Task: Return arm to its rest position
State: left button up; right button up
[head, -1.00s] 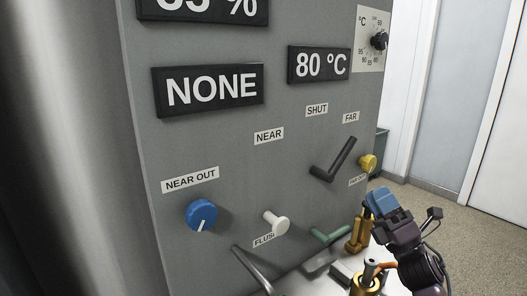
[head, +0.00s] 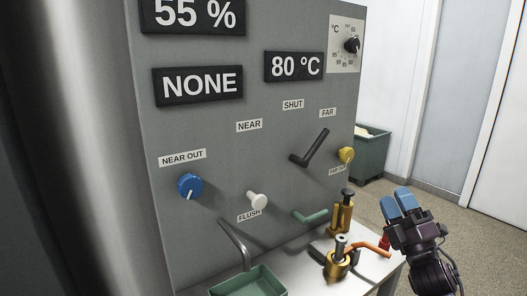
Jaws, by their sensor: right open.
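My right gripper (head: 402,205) shows at the right of the head view, beyond the right side of the small white table. Its blue fingertips point up and stand a little apart, with nothing visible between them. It is clear of the panel and of the brass fittings. My left gripper does not show.
The grey panel (head: 215,140) carries a black lever (head: 311,148), blue knob (head: 190,186), white knob (head: 257,199) and yellow knob (head: 346,155). Brass fittings (head: 341,262) and a green tray (head: 248,284) are on the white table (head: 305,262). A green bin (head: 372,155) stands behind. Floor at right is clear.

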jog(key=s+f+m+g+h+p, duration=0.1)
jog(key=s+f+m+g+h, duration=0.35)
jog(key=f+m, duration=0.45)
jog(key=s+f+m+g+h+p, duration=0.1)
jog(key=s+f+m+g+h, duration=0.2)
jog(key=s+f+m, duration=0.45)
jog(key=s+f+m+g+p, duration=0.1)
jog(key=s+f+m+g, duration=0.1)
jog(key=s+f, duration=0.6)
jog(key=s+a+f+m+g+p, duration=0.1)
jog(key=s+f+g, duration=0.3)
jog(key=s+f, duration=0.5)
jog(key=s+m, duration=0.1)
jog(key=s, duration=0.5)
jog(key=shift+s+a, duration=0.15)
jog(key=shift+s, duration=0.2)
jog(key=shift+h, duration=0.25)
jog(key=shift+o, duration=0.3)
